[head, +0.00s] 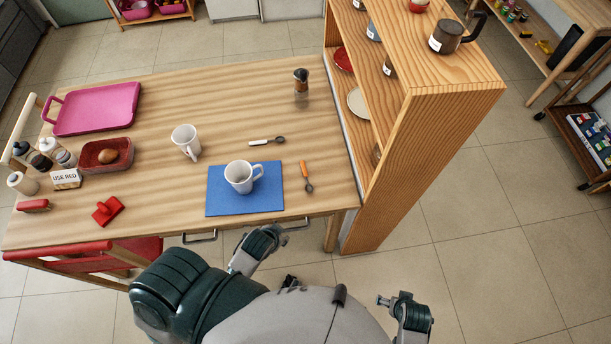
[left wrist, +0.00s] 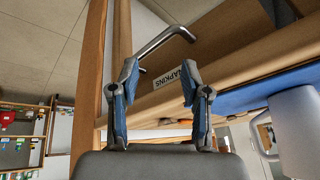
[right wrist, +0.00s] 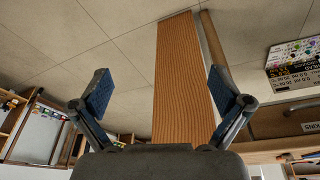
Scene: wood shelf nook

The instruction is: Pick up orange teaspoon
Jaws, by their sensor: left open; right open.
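The orange teaspoon (head: 305,172) lies on the wooden table to the right of the blue mat, its orange handle pointing away and its dark bowl toward the front edge. My left gripper (left wrist: 160,82) is open and empty in the left wrist view, by the table's front edge and a drawer labelled NAPKINS (left wrist: 186,72). My right gripper (right wrist: 160,90) is open and empty in the right wrist view, with the tall wooden side of the shelf beyond it. Neither gripper touches the teaspoon.
A white mug (head: 240,177) stands on the blue mat (head: 272,198). Another white mug (head: 186,140) and a white-handled spoon (head: 265,142) are behind. The wooden shelf (head: 405,150) rises right of the table. A pink tray (head: 95,108) and several small items fill the left.

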